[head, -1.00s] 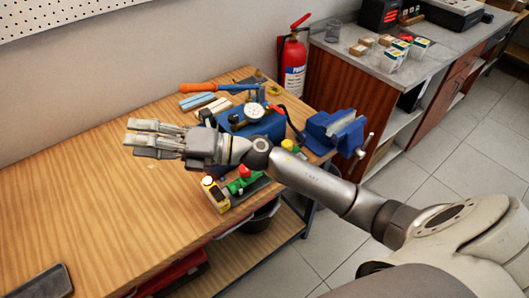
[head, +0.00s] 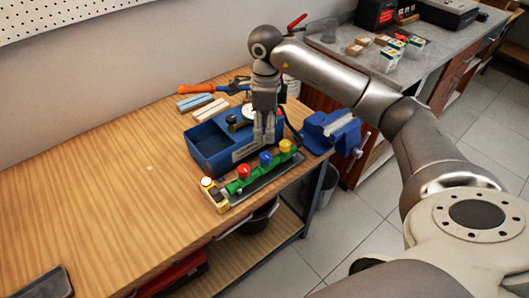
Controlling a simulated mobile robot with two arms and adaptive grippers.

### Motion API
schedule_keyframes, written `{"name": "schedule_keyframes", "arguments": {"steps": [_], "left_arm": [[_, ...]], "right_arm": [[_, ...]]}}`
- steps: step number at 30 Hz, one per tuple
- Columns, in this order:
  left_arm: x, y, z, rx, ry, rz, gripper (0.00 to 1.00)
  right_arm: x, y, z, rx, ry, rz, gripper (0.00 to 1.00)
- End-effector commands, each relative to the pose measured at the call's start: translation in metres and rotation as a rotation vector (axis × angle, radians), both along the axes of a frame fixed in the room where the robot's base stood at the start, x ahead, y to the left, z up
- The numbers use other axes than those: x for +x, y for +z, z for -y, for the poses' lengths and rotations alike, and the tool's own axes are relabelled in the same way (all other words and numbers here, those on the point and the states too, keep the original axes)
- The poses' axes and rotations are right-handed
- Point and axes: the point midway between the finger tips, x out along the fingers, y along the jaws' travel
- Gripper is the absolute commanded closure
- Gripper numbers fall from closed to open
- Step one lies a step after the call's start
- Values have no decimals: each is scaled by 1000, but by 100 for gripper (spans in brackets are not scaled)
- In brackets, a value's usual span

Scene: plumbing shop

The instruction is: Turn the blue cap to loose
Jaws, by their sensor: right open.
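The blue cap (head: 265,159) sits in the middle of a green manifold (head: 256,173) on the workbench. A red cap (head: 243,171) is to its left and a yellow cap (head: 285,146) to its right. My right gripper (head: 264,140) points down just above and behind the blue cap, open and apart from it as far as I can tell. It hides part of the blue bin behind. My left gripper is not in view.
A blue bin (head: 205,152) with a gauge stands behind the manifold. A blue vise (head: 330,130) is at the bench's right corner. A yellow device (head: 214,194) stands at the manifold's left end. The bench's left side (head: 100,190) is mostly clear.

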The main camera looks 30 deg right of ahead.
Motion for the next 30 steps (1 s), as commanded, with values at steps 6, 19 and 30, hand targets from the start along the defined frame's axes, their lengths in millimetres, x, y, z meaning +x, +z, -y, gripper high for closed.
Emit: {"name": "schedule_keyframes", "arguments": {"steps": [6, 19, 30], "left_arm": [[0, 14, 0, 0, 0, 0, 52], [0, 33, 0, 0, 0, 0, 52], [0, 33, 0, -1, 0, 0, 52]], "right_arm": [[-2, -32, -1, 2, 1, -9, 48], [-1, -98, -1, 4, 1, -3, 48], [-1, -105, -2, 5, 2, -1, 48]]}}
